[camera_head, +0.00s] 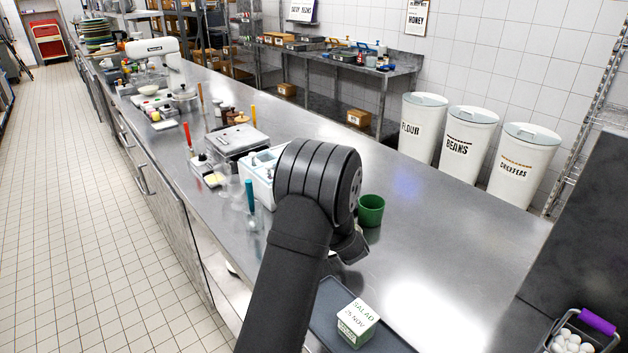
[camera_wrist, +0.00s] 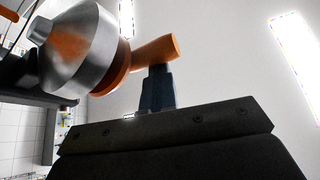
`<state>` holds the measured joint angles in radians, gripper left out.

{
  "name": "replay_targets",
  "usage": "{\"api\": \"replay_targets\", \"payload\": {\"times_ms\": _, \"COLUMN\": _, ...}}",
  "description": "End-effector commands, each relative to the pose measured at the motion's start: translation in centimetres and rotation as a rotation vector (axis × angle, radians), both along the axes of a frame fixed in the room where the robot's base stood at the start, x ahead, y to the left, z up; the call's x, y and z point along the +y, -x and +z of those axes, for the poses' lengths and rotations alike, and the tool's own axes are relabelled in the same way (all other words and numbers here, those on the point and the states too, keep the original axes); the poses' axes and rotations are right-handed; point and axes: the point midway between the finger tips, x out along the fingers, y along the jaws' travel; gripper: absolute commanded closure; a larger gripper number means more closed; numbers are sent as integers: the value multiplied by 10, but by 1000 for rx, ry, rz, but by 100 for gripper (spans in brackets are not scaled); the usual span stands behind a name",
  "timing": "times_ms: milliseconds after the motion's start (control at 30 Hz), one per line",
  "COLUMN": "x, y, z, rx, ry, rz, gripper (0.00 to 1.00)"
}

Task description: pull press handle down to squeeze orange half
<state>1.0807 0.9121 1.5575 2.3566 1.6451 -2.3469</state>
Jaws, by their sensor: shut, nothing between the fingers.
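In the wrist view, an orange cylindrical bar (camera_wrist: 157,49), which looks like the press handle, runs from the centre towards a shiny metal cone-shaped part (camera_wrist: 78,50). An orange-brown rim (camera_wrist: 116,70) shows behind the metal part. My gripper (camera_wrist: 157,72) is shut and empty. Its fingertips overlap the bar's lower edge in the picture; I cannot tell whether they touch it. In the head view my black arm covers the middle of the counter, and the gripper and press cannot be made out there. I cannot identify an orange half.
A green cup (camera_head: 370,210) stands just right of my arm on the steel counter (camera_head: 440,235). A salad box (camera_head: 357,322) sits on a dark tray (camera_head: 325,300) in front. A white container (camera_head: 258,186) stands left of the arm. The counter to the right is mostly clear.

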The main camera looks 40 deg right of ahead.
Motion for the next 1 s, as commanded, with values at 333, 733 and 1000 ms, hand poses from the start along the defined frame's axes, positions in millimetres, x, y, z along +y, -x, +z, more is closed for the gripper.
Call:
{"api": "replay_targets", "payload": {"times_ms": 333, "x": 3, "y": -2, "z": -8, "rx": 16, "ry": -13, "rz": 6, "gripper": 100}}
{"api": "replay_targets", "payload": {"times_ms": 733, "x": 3, "y": -2, "z": -7, "rx": 16, "ry": -12, "rz": 6, "gripper": 100}}
{"api": "replay_targets", "payload": {"times_ms": 1000, "x": 2, "y": 6, "z": 31, "rx": 6, "ry": -2, "rz": 2, "gripper": 100}}
